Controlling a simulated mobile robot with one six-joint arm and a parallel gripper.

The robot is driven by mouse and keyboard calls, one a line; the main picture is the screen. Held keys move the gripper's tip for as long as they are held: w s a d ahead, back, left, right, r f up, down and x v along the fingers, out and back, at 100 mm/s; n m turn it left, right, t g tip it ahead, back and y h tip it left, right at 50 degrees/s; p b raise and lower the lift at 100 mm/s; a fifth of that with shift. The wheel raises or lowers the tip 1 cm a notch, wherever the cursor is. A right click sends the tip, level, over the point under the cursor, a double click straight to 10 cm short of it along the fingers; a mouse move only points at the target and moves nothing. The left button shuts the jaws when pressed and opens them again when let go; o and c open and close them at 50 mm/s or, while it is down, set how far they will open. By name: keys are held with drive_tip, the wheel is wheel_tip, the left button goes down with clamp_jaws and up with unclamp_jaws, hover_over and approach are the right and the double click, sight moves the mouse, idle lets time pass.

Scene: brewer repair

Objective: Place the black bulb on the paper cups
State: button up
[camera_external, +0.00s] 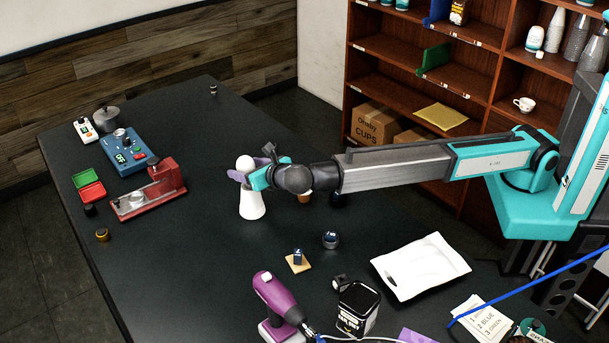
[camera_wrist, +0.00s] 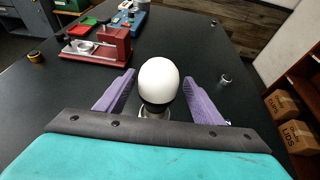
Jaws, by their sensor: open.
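A bulb with a white dome and a black collar (camera_wrist: 158,82) stands upright between the open purple fingers of my gripper (camera_wrist: 160,78) in the wrist view. Gaps show between the bulb and both fingers. In the external view the white dome (camera_external: 245,162) shows just above the upside-down white paper cups (camera_external: 252,206), and my gripper (camera_external: 243,175) is around it at the top of the cups. The bulb appears to rest on the cups; the fingers hide the contact. The collar is the only black part I see on this bulb.
A red device (camera_external: 150,192), blue device (camera_external: 130,152), and red and green trays (camera_external: 89,187) are at left. Cardboard boxes (camera_external: 377,126) sit on the shelf. The table's back is mostly clear.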

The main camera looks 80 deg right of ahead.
drive_tip(key=b+v, duration=0.1)
drive_tip(key=v, duration=0.8)
drive_tip(key=shift+b, duration=0.3)
